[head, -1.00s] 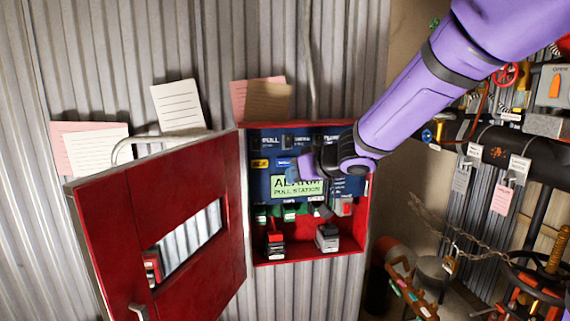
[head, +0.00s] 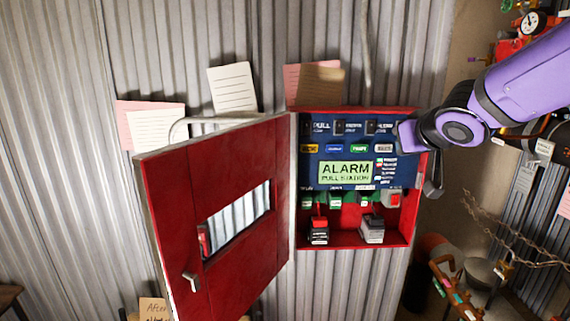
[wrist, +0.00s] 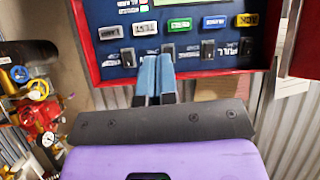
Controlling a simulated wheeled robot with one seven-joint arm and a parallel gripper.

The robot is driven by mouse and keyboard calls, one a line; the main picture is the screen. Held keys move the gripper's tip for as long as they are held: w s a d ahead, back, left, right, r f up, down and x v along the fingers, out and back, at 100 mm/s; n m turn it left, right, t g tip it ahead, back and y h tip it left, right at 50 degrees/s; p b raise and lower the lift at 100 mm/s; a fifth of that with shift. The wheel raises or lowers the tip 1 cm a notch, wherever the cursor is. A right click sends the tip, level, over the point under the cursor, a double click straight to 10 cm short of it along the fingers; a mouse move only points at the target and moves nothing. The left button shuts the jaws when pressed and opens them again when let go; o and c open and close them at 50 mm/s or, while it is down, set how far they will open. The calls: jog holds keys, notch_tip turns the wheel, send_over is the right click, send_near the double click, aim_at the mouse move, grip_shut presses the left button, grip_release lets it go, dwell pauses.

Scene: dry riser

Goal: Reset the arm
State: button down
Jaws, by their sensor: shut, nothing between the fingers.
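My arm enters the head view from the right. Its purple and dark end (head: 430,135) is at the right edge of the red alarm box (head: 357,243), covering part of that edge. In the wrist view my gripper (wrist: 155,70) shows two blue fingers side by side, closed together with nothing between them. They point at the panel's row of dark switches and coloured labels, which appears upside down. In the head view the fingers are not clearly visible. The box's display (head: 345,174) reads "ALARM PULL STATION" and is unobstructed.
The red door (head: 175,200) hangs open to the left, with a window and a handle. Paper notes (head: 232,88) are on the corrugated wall above. Pipes, a gauge (head: 531,22) and a chain (head: 510,228) crowd the right side. The space before the door is clear.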

jog(key=s+d+m+g+h, duration=0.25)
jog(key=s+d, duration=0.35)
jog(key=s, duration=0.5)
jog(key=s+a+f+g+y, duration=0.1)
jog(key=s+g, duration=0.3)
jog(key=s, duration=1.1)
jog(key=shift+s+f+n, duration=0.35)
jog(key=shift+f, duration=0.5)
jog(key=shift+a+y, duration=0.2)
jog(key=shift+y, duration=0.05)
